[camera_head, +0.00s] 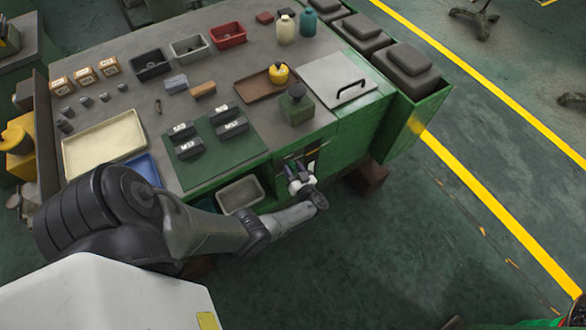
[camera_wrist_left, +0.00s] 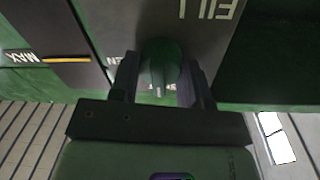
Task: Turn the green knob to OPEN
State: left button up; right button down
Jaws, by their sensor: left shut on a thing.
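The green knob (camera_wrist_left: 160,62) sits on a dark panel on the front of the green bench. In the left wrist view it is between the two fingers of my left gripper (camera_wrist_left: 160,82), which is shut on it. A pale pointer mark on the knob points toward the gripper. Upside-down lettering FILL (camera_wrist_left: 210,8) is on the panel, and a partly hidden label ending in EN (camera_wrist_left: 115,62) is beside the knob. In the head view my left gripper (camera_head: 299,181) is at the bench front and hides the knob. My right gripper is not in view.
The bench top (camera_head: 225,80) holds a green mat (camera_head: 190,178) with labelled blocks, a cream tray (camera_head: 105,148), several bins and a grey lid with a handle (camera_head: 338,78). A grey bin (camera_head: 240,195) sits beside my left forearm. The floor (camera_head: 440,240) to the right is open.

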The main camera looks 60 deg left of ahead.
pick_arm(q)
jog(key=c, duration=0.3)
